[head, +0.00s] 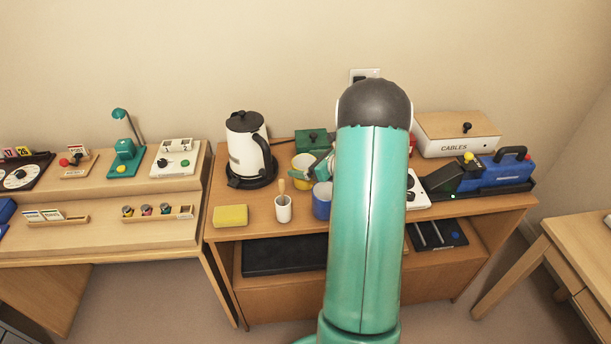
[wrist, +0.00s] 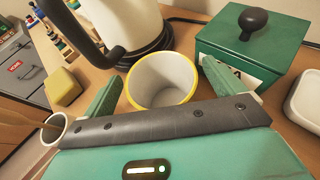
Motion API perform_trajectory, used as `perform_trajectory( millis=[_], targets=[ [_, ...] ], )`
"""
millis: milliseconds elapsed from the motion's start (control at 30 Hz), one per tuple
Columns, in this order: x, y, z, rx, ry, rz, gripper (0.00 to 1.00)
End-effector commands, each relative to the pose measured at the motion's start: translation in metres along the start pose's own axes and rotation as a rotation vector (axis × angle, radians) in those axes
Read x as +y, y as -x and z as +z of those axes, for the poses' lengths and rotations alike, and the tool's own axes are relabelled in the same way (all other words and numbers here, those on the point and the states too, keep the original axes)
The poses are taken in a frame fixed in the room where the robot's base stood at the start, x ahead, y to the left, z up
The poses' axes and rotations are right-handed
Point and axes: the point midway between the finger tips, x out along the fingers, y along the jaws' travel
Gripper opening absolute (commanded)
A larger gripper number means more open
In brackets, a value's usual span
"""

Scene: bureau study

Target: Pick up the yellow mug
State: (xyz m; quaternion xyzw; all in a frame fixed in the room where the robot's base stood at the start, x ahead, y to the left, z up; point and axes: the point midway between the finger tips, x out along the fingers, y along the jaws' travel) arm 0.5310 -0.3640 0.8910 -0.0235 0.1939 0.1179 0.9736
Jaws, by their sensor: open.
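The yellow mug (head: 299,160) stands on the wooden desk (head: 262,228), between the kettle and my arm, partly hidden by my gripper in the head view. In the wrist view the mug (wrist: 160,82) shows its yellow rim and pale, empty inside. My gripper (head: 312,171) is open at the mug. In the wrist view, one green finger is on each side of the mug, with the mug's opening between the fingertips (wrist: 163,84). The mug's lower part is hidden by my gripper, and I cannot tell whether the fingers touch it.
A black-and-white kettle (head: 246,150) stands left of the mug, and a green box (head: 309,141) with a black knob is behind it. A blue mug (head: 321,199), a white cup (head: 283,209) and a yellow sponge (head: 230,215) are nearer the front edge.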

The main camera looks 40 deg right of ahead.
Motion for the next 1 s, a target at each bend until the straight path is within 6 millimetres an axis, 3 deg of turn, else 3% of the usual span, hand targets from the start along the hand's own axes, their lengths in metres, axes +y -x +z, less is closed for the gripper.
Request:
perform_trajectory(
  millis=[233,600,867,1000],
  targets=[
    [0.0,-0.003,0.0,0.0,0.001,-0.001,0.94],
    [0.0,-0.003,0.0,0.0,0.001,-0.001,0.22],
    [-0.001,-0.002,0.003,-0.002,0.002,-0.001,0.21],
    [-0.001,0.004,0.017,-0.004,0.005,-0.002,0.21]
  ],
)
